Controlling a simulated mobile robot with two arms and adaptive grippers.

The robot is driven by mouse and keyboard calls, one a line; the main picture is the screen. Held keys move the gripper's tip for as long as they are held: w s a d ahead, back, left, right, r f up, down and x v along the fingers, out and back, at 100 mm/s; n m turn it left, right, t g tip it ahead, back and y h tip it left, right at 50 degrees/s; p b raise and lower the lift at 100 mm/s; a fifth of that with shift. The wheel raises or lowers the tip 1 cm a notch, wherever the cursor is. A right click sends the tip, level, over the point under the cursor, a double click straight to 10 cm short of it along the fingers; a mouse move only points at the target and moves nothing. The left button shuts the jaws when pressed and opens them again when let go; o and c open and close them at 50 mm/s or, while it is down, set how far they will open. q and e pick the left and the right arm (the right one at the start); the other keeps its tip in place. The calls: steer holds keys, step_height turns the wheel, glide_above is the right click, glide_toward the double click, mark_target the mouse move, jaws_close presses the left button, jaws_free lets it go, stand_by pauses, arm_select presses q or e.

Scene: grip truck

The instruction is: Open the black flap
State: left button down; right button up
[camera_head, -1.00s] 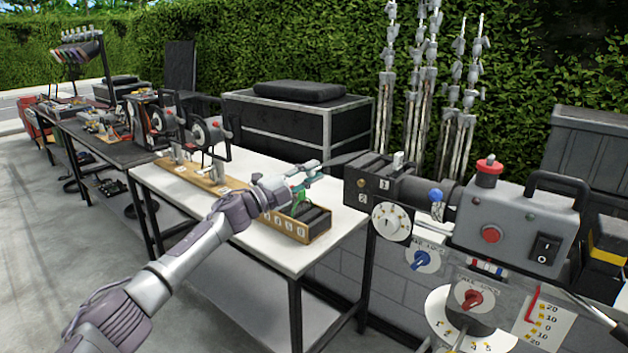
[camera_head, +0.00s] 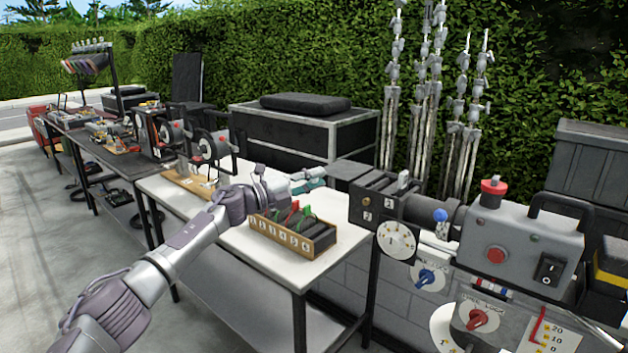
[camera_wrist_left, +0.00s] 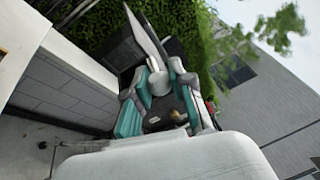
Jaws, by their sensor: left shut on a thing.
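The exact contact is small and partly hidden. My right gripper is out of view.
The machine with red buttons (camera_head: 495,255) and dials fills the right. A black case (camera_head: 304,132) stands behind the table.

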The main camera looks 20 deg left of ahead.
arm_select(q)
steer(key=c, duration=1)
jaws_free()
steer(key=v, duration=1.2)
steer(key=shift+f, duration=0.2)
